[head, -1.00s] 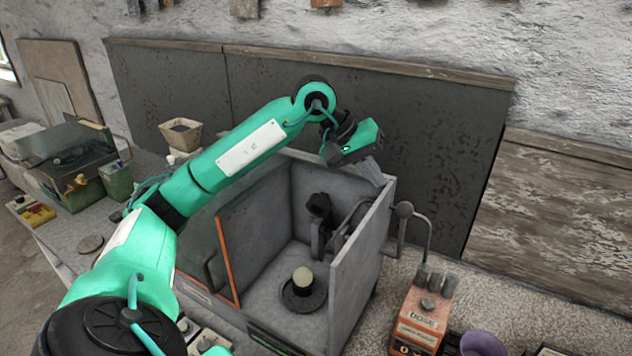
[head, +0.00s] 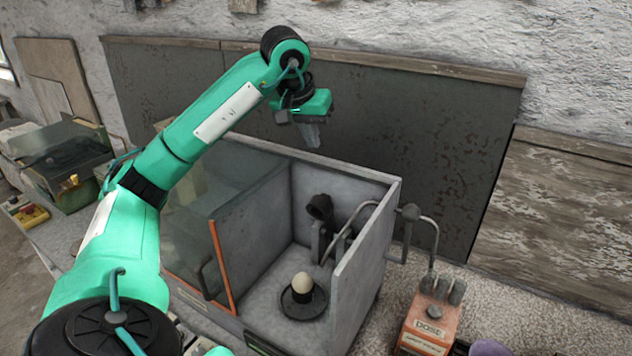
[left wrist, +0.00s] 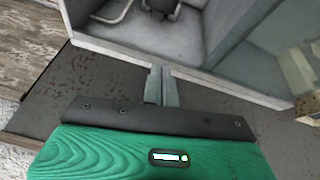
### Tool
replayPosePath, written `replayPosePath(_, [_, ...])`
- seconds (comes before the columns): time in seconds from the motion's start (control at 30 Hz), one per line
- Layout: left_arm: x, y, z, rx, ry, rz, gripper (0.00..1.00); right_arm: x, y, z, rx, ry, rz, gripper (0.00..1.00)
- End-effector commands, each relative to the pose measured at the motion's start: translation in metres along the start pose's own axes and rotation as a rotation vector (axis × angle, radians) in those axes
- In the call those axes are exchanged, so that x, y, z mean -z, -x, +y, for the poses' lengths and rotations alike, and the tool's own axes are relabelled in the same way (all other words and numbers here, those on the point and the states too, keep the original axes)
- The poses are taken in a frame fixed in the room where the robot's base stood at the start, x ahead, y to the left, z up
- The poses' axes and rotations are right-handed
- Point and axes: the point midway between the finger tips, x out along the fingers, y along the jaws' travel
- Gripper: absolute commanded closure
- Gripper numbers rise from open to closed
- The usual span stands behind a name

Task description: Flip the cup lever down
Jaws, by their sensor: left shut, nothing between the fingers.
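A curved rod (head: 352,219) inside that wall runs near a dark cup (head: 320,207), which sits high on a bracket. I cannot tell how the rod and cup join. A pale plaster sphere (head: 303,281) rests on a round black stand (head: 303,301) on the box floor. My left gripper (head: 312,137) is shut and empty, fingers down, above the box's back wall. The shut fingers also show in the left wrist view (left wrist: 160,86). My right gripper is out of view.
A glass door with an orange edge (head: 223,268) and dark handle stands at the box's left. An orange control box (head: 429,326) with small levers is at the right front. Dark panels (head: 400,130) lean on the wall behind. The air above the box is clear.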

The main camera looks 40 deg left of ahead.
Motion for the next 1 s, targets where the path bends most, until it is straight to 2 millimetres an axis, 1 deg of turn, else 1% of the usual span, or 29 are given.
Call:
replayPosePath(0.27, [0.0,-0.031,0.0,0.001,0.0,-0.005,1.0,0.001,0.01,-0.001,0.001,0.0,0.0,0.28])
replayPosePath(0.7, [-0.001,-0.096,0.001,0.0,-0.001,-0.006,1.0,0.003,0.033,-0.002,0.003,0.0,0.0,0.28])
replayPosePath(1.0, [-0.026,-0.101,0.0,0.002,-0.001,-0.002,1.0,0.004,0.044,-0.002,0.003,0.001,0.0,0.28])
